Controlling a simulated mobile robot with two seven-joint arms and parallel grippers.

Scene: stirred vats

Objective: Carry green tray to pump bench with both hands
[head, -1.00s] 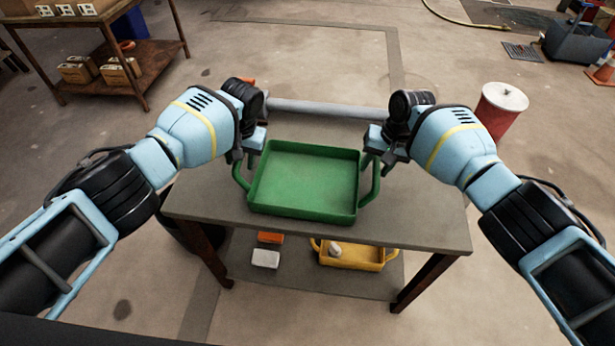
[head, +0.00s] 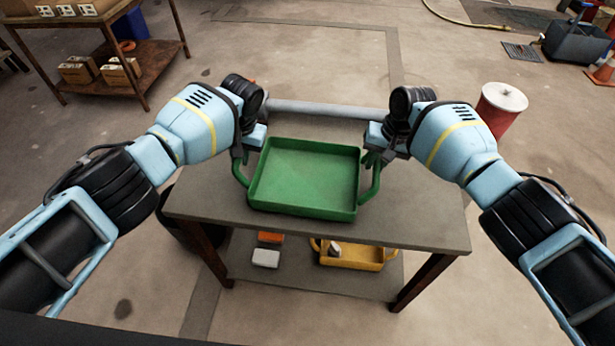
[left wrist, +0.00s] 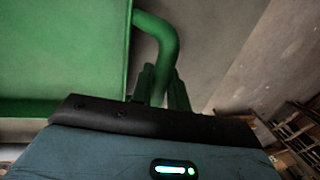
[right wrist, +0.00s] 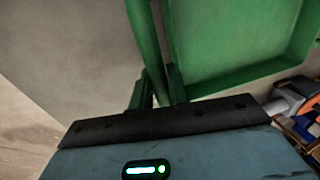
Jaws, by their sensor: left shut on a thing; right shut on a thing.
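The green tray (head: 305,175) is empty and has a side handle at each end. In the head view it is over the grey bench top and looks close to level; I cannot tell if it touches the surface. My left gripper (head: 243,160) is shut on the tray's left handle, which also shows between the fingers in the left wrist view (left wrist: 160,85). My right gripper (head: 375,160) is shut on the right handle, also seen between the fingers in the right wrist view (right wrist: 155,85). The fingertips are partly hidden by the wrists in the head view.
The bench (head: 420,225) has a lower shelf with a yellow tray (head: 350,256), an orange block and a white block. A grey pipe (head: 325,109) lies behind the green tray. A red drum (head: 497,115) stands right. A brown table (head: 150,75) with boxes stands back left.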

